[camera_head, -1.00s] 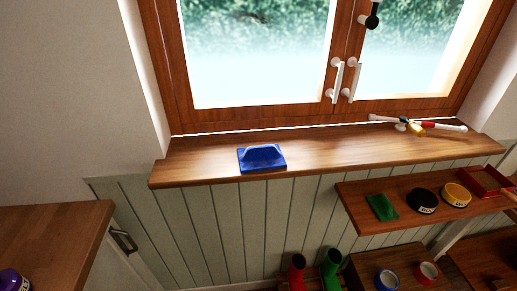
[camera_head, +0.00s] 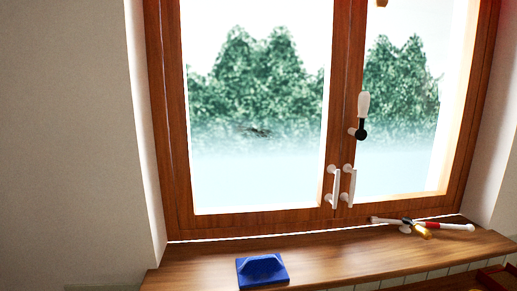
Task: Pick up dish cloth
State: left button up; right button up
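I cannot make out a dish cloth in this view. A blue block-like thing with a raised handle (camera_head: 262,271) sits on the wooden window sill, left of the middle at the bottom. Neither of my grippers shows in the head view.
The wooden window sill (camera_head: 365,258) runs along the bottom, mostly clear in the middle. The closed window has a brown frame (camera_head: 343,110) and white handles (camera_head: 336,187). A plain wall (camera_head: 75,140) is at the left.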

aim_at(269, 269)
jog(key=u, duration=0.05)
jog(key=k, duration=0.5)
jog(key=z, duration=2.35)
jog(key=i, duration=1.5)
jog(key=u, duration=2.35)
